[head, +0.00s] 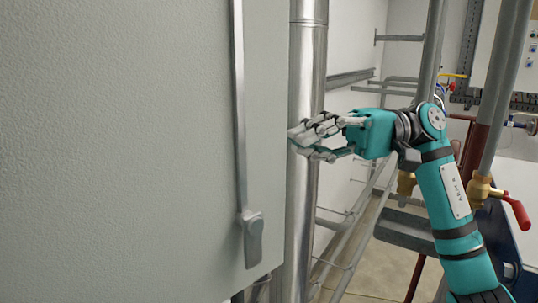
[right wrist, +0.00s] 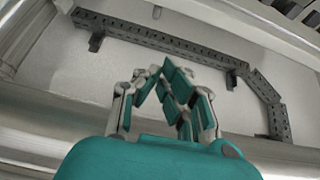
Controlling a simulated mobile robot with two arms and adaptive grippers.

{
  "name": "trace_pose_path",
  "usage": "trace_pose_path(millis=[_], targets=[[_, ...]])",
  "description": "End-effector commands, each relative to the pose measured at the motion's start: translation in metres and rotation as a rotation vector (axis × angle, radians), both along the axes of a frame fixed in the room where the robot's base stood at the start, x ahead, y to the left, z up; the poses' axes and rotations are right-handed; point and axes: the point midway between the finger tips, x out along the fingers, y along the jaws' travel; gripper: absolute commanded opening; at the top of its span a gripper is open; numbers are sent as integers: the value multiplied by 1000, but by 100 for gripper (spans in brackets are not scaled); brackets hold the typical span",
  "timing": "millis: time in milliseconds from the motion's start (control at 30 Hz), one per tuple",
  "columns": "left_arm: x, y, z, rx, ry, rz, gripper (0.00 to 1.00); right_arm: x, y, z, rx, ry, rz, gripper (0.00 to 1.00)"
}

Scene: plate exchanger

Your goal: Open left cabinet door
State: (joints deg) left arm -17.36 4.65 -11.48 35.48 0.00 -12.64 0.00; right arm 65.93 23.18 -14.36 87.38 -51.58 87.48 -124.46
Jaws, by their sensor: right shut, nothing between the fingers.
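A large pale grey textured cabinet door (head: 120,150) fills the left half of the head view. A vertical grey rod (head: 239,110) runs down near its right edge to a grey handle (head: 252,238) at the lower right of the door. My right gripper (head: 294,141) is shut and empty, pointing left. Its fingertips appear just right of the door's edge, over the silver pipe, above and to the right of the handle, apart from it. In the right wrist view its fingers (right wrist: 163,72) come together with nothing between them. My left gripper is not in view.
A thick silver vertical pipe (head: 305,60) stands beside the cabinet's right edge. Further right are grey pipes, brass valves with a red lever (head: 518,212), and wall rails (head: 400,38). The right wrist view shows a dark perforated tray (right wrist: 150,38). Some floor (head: 385,245) shows below.

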Motion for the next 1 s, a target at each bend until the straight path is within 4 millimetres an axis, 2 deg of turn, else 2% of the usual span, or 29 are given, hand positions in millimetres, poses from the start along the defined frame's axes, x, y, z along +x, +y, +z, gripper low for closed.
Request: trace_pose_path(millis=[433,500,700,1000], targets=[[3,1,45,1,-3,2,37,-28,87,6,4,7,5,0],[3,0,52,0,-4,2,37,-37,75,5,5,6,0,0],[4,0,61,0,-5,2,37,-54,63,2,3,7,0,0],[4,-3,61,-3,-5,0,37,-58,60,0,4,7,2,0]])
